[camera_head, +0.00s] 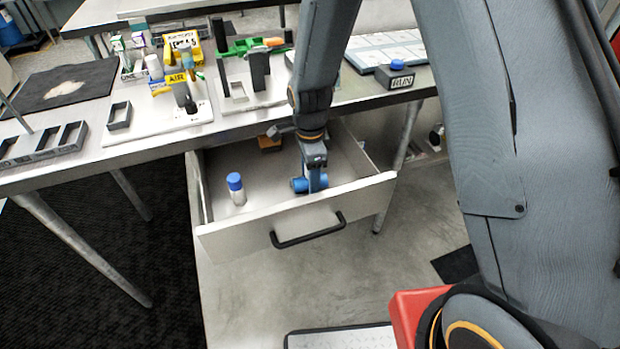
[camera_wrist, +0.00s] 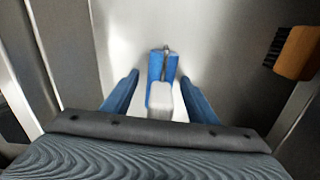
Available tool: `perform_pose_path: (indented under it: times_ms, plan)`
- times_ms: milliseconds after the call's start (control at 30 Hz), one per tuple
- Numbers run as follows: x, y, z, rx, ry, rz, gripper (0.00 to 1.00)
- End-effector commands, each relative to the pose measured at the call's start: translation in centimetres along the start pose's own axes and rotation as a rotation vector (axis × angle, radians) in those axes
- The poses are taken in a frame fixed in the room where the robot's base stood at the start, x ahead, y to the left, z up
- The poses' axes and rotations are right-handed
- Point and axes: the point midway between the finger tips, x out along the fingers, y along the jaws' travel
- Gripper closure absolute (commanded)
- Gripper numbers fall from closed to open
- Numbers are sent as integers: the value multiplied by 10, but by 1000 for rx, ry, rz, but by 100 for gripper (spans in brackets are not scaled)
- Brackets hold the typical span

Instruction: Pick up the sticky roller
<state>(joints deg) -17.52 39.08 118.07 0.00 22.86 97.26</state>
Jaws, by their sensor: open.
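The sticky roller (camera_wrist: 155,68) appears to be the blue piece with a pale grey-white block on its near end, lying on the drawer floor. In the wrist view it lies between the two blue fingers of my gripper (camera_wrist: 160,98), with a gap on each side. In the head view my gripper (camera_head: 316,186) points down into the open drawer (camera_head: 300,222), near its front wall. My gripper is open and holds nothing.
An orange-handled brush (camera_wrist: 297,55) lies to the right in the wrist view. The drawer's walls and black handle (camera_head: 308,232) are close. The tabletop (camera_head: 150,152) overhangs behind.

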Motion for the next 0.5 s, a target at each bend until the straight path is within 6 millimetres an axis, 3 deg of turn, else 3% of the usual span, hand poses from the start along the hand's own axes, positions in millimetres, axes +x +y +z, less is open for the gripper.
perform_pose_path:
  times_ms: [167, 433, 500]
  plan:
    - [0, 0, 0, 0, 0, 0, 47]
    - [0, 0, 0, 0, 0, 0, 91]
    - [0, 0, 0, 0, 0, 0, 93]
